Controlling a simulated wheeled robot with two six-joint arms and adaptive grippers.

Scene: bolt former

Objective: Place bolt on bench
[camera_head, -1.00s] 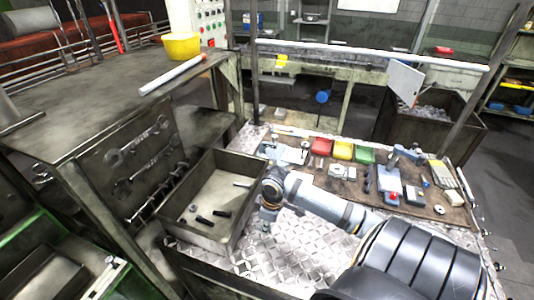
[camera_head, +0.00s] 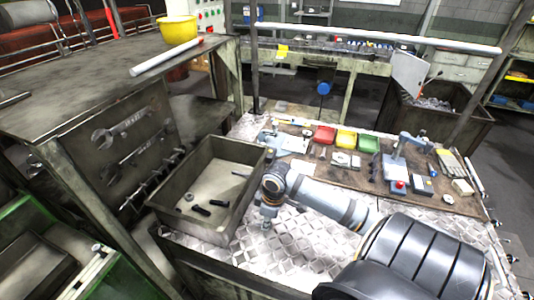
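Dark bolts (camera_head: 200,210) lie loose on the floor of an open metal bin (camera_head: 168,212), with another short one (camera_head: 219,203) beside them. A thin piece (camera_head: 241,175) lies near the bin's right wall. The bin stands at the left end of a diamond-plate bench (camera_head: 300,245). My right arm comes in from the lower right. My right gripper (camera_head: 266,224) points down just right of the bin, over the plate. Its fingers are too small to tell whether they are open or hold anything. My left gripper is out of view.
A brown work mat (camera_head: 400,185) with red, yellow and green trays and tools covers the back of the bench. A dark table (camera_head: 70,95) with a yellow bowl (camera_head: 178,30) and a light rod (camera_head: 165,58) stands left. Bare plate lies around my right gripper.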

